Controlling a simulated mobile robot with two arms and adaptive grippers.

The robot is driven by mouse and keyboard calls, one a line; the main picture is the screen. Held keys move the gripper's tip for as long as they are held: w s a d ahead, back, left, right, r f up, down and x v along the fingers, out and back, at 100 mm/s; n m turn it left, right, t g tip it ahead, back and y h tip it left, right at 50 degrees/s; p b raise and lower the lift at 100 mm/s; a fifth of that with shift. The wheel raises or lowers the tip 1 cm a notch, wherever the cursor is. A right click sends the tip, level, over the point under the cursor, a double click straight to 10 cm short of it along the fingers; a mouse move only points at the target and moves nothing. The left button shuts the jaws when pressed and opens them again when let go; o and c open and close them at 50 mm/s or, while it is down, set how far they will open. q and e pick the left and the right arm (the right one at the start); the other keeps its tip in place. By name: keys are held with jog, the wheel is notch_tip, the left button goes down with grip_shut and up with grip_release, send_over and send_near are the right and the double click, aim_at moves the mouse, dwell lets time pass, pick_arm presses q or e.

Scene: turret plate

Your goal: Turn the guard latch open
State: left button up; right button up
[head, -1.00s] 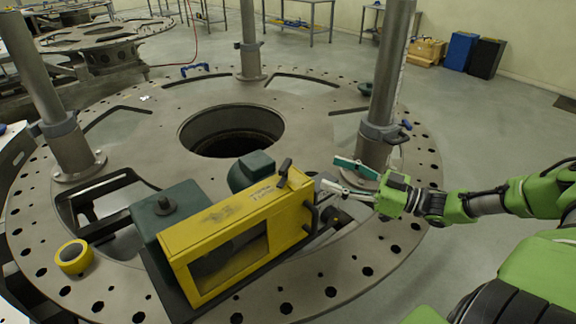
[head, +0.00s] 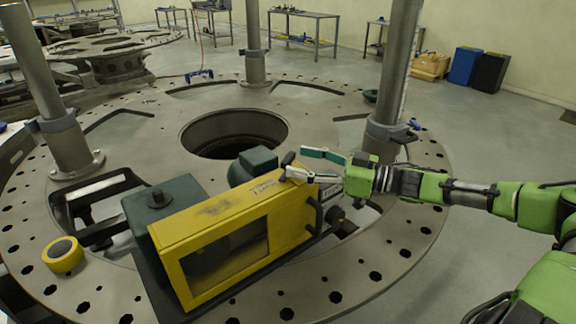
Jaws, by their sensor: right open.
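The yellow guard (head: 215,236) with a dark window sits over the dark green machine (head: 158,205) on the round turret plate. The guard latch (head: 288,159), a small dark handle, stands on the guard's top at its right end. My right gripper (head: 303,163) is open, its fingers pointing left. One pale fingertip is right by the latch and overlaps it in the picture; I cannot tell whether they touch. The other, teal finger is behind it, above the guard's end. My left gripper is not in view.
The turret plate (head: 372,262) has many holes and a large central opening (head: 235,133). A grey post (head: 392,80) stands close behind my right gripper. A roll of yellow tape (head: 63,254) lies at the left.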

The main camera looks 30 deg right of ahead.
aim_at(292, 159)
jog(key=shift+w+a, duration=0.4)
jog(key=shift+w, duration=0.15)
jog(key=shift+w+a+r, duration=0.1)
jog(key=shift+w+r, duration=0.1)
jog(key=shift+w, duration=0.1)
jog(key=shift+x, duration=1.05)
jog(key=shift+f, duration=0.2)
jog(key=shift+a, duration=0.1)
jog(key=c, duration=1.1)
